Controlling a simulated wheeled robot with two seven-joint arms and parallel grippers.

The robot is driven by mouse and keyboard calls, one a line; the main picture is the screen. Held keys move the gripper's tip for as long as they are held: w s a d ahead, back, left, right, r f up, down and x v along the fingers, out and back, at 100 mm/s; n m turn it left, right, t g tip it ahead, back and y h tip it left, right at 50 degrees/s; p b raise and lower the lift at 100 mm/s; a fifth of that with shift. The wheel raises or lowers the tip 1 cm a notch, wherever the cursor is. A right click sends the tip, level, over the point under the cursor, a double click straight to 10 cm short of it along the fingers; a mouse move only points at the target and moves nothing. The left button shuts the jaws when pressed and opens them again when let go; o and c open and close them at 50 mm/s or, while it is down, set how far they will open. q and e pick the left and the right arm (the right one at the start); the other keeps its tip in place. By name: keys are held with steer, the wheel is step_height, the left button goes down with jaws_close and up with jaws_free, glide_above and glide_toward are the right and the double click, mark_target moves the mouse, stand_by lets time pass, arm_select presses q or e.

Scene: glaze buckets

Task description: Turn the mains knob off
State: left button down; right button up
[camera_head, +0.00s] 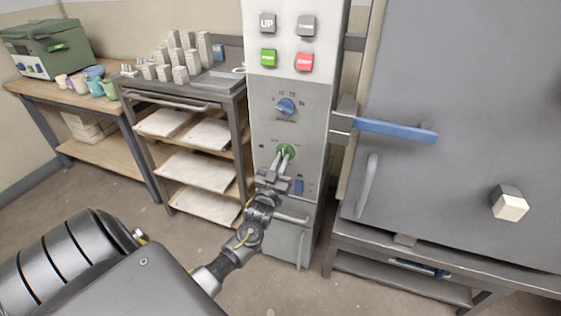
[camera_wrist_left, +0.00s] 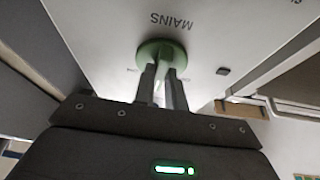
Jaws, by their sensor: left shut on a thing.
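The mains knob is a round green knob (camera_head: 286,151) low on the front of the grey control panel (camera_head: 262,112). In the left wrist view the green knob (camera_wrist_left: 152,50) sits under the upside-down word MAINS. My left gripper (camera_head: 283,160) reaches the knob from below, and its two fingers are shut on the knob's raised grip. In the left wrist view the fingers of the left gripper (camera_wrist_left: 163,76) cover part of the knob, so its exact pointing angle is hard to tell. My right gripper is not in view.
A blue dial (camera_head: 286,106) and UP, START and STOP buttons sit above the knob; a small blue switch (camera_head: 298,187) is below. A kiln door with a blue handle (camera_head: 395,130) stands right. A shelf cart (camera_head: 190,125) stands left.

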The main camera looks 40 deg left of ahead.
arm_select(q)
steer(key=n+y, duration=0.1)
steer(key=n, duration=0.1)
steer(key=n+g+y, duration=0.1)
steer(key=n, duration=0.2)
steer(key=shift+w+d+n+y+p, duration=0.1)
steer(key=shift+d+n+y+p, duration=0.2)
steer(key=shift+y, duration=0.1)
steer(key=shift+n+g+y, duration=0.3)
steer(key=shift+n+g, duration=0.1)
steer(key=shift+n, duration=0.2)
steer(key=shift+r+n+g+y+p, duration=0.1)
steer(key=shift+n+g+y+p, duration=0.4)
steer(key=shift+n, duration=1.2)
steer(key=shift+n+g+y+p, duration=0.2)
steer(key=shift+n+g+y, duration=0.45)
steer(key=shift+n, duration=1.05)
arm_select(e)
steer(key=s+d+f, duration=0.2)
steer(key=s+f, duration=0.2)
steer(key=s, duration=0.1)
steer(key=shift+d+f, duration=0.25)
arm_select(q)
steer(key=c, duration=1.4)
jaws_free()
steer(key=shift+c, duration=0.2)
steer(key=shift+d, duration=0.1)
